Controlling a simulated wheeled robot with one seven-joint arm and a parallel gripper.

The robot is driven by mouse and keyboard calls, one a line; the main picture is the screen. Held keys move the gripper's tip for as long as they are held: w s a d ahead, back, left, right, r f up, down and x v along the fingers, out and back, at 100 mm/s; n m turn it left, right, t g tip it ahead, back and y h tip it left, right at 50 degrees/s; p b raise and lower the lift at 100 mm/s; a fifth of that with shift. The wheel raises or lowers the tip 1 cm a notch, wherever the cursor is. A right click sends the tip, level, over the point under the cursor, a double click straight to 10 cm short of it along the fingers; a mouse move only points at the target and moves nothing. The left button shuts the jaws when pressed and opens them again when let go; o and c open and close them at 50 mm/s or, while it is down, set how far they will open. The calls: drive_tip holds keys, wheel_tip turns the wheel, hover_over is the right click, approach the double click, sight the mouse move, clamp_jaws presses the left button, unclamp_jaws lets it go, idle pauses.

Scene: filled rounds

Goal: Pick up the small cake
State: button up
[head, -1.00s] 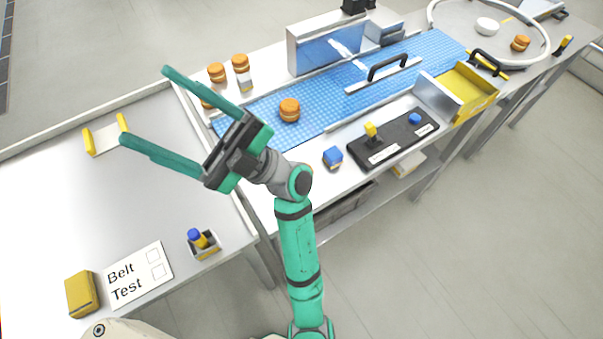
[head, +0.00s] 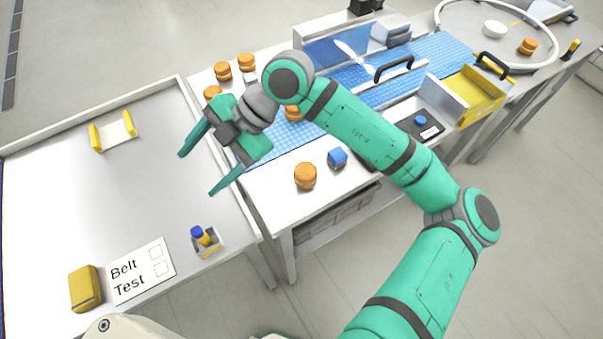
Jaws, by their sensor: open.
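Several small round orange-brown cakes are in view; I cannot tell which one is meant. Another cake (head: 294,113) is on the blue belt (head: 270,153), partly hidden by my arm. Three more cakes (head: 222,71) (head: 246,62) (head: 212,93) stand at the belt's far left end. One cake (head: 528,46) is on the round table at the far right. My gripper (head: 197,174) is open and empty, its fingers pointing down-left above the grey table, left of the cakes.
A black control panel (head: 428,131) is partly hidden by my arm. A yellow tray (head: 470,95) stands right of it. The grey table (head: 110,200) is largely clear, with a yellow-ended holder (head: 114,131) and a "Belt Test" card (head: 138,270).

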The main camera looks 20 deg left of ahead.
drive_tip(key=w+d+f+m+t+h, duration=0.3)
drive_tip(key=w+d+f+t+h, duration=0.1)
drive_tip(key=w+d, duration=0.4)
drive_tip(key=m+t+h, duration=0.1)
drive_tip(key=m+h, duration=0.1)
drive_tip(key=h, duration=0.1)
hover_over(306, 170)
drive_tip(key=a, duration=0.1)
drive_tip(key=shift+s, duration=0.45)
drive_tip(key=shift+w+d+f+t, duration=0.1)
drive_tip(key=shift+d+f+t, duration=0.1)
drive_tip(key=shift+t, duration=0.1)
wheel_tip(306, 170, down, 5)
drive_tip(key=shift+f, duration=0.15)
drive_tip(key=f, duration=0.4)
drive_tip(key=shift+w+d+f, duration=0.25)
drive_tip(key=shift+w+f, duration=0.1)
drive_tip(key=shift+f, duration=0.05)
drive_tip(key=shift+s, duration=0.2)
drive_tip(key=c, duration=0.8)
